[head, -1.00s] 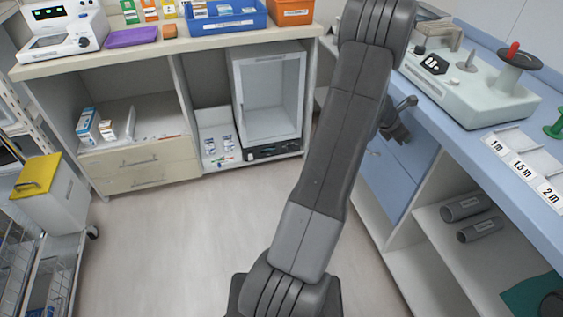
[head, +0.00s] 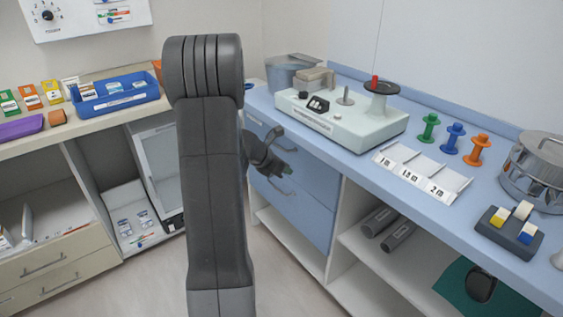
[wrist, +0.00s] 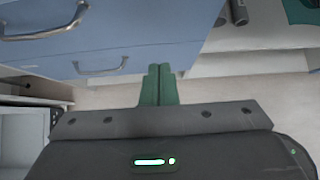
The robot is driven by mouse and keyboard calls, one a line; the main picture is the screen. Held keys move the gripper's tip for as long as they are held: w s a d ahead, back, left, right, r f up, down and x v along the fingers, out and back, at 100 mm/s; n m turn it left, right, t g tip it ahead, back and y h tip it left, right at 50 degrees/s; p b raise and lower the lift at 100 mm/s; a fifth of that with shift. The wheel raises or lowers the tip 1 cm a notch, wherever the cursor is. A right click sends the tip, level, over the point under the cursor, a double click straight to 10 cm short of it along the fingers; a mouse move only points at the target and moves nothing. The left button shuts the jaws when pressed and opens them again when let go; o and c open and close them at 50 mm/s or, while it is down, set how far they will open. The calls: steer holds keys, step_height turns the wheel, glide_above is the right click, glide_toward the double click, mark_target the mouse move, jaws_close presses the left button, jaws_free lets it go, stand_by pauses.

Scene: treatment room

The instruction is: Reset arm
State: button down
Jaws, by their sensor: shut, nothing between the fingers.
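My gripper (wrist: 158,72) shows in the wrist view with its two green fingers together and nothing between them. In the head view my gripper (head: 286,172) is partly seen to the right of my dark arm, in front of the blue drawers (head: 290,190). My arm stands upright in the middle of the head view and hides part of the corner behind it. In the wrist view the blue drawer fronts (wrist: 150,45) with metal handles lie beyond the fingers; I cannot tell the exact gap.
A blue counter (head: 350,172) runs along the right, with a pale machine (head: 345,125), a labelled tray (head: 420,175), coloured spools and a metal pot (head: 535,175). A left bench holds a blue bin (head: 115,98). Grey rolls (head: 390,228) lie on an open shelf. Floor shows between.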

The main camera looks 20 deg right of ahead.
stand_by(0.4)
steer(key=b, duration=0.1)
glide_toward(315, 177)
step_height(315, 177, down, 3)
steer(key=shift+w+d+f, duration=0.15)
steer(key=shift+w+d, duration=0.1)
steer(key=shift+d, duration=0.4)
steer(key=shift+w+d+f, duration=0.2)
steer(key=shift+d, duration=0.5)
steer(key=shift+w+d+f, duration=0.15)
steer(key=shift+w+d, duration=0.1)
steer(key=shift+d, duration=0.4)
steer(key=shift+a, duration=0.15)
